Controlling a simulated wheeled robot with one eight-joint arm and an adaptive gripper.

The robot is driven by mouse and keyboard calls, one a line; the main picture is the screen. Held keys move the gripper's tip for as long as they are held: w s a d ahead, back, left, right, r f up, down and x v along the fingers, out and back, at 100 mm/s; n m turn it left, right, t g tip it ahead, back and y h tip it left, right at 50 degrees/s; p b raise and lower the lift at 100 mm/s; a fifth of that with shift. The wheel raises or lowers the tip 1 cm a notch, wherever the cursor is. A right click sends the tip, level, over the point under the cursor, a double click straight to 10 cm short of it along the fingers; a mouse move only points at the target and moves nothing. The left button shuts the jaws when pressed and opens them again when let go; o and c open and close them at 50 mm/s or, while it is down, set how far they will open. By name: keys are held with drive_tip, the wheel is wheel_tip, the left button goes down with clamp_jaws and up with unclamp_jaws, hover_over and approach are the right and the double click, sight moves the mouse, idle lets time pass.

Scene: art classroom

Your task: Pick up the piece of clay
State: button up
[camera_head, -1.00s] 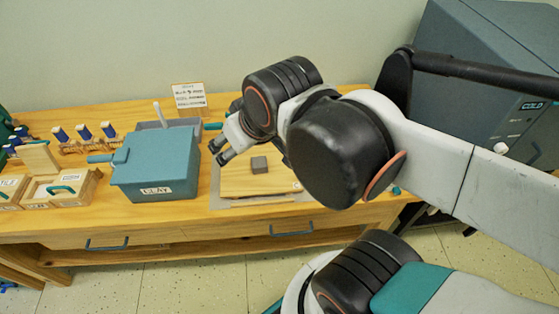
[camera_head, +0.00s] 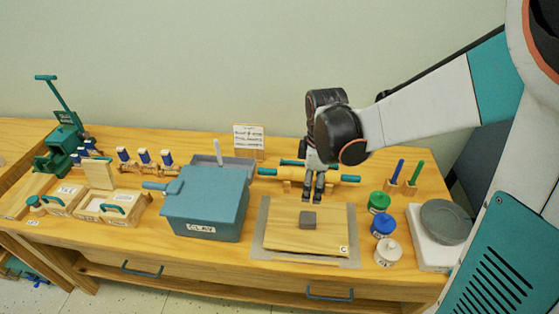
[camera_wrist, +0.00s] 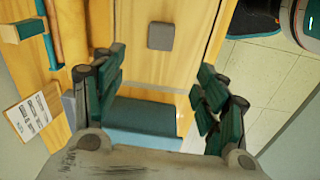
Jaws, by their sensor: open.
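The piece of clay (camera_head: 308,220) is a small dark grey block. It lies on a light wooden board (camera_head: 280,238) on the table. In the wrist view the clay (camera_wrist: 161,36) is near the top middle, beyond and between my fingers. My gripper (camera_head: 313,198) points down just behind the clay in the head view, apart from it. In the wrist view my gripper (camera_wrist: 162,95) has its two teal and grey fingers spread wide with nothing between them.
A teal box labelled CLAY (camera_head: 205,205) stands left of the board. Green (camera_head: 379,202), blue (camera_head: 384,225) and white (camera_head: 388,252) jars stand to its right, beside a grey disc (camera_head: 445,222). A rolling pin (camera_head: 335,178) and a sign (camera_head: 249,140) are behind.

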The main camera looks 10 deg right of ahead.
sight(308, 220)
drive_tip(key=shift+n+g, duration=0.3)
drive_tip(key=shift+n, duration=0.5)
drive_tip(key=f+b, duration=0.1)
drive_tip(key=f, duration=0.4)
drive_tip(key=f+b, duration=0.2)
drive_tip(key=f, duration=0.4)
drive_tip(key=w+f+b, duration=0.1)
drive_tip(key=f+b, duration=0.1)
drive_tip(key=f, duration=0.3)
drive_tip(key=shift+f, duration=0.25)
drive_tip(key=shift+s, duration=0.1)
drive_tip(key=c, duration=1.2)
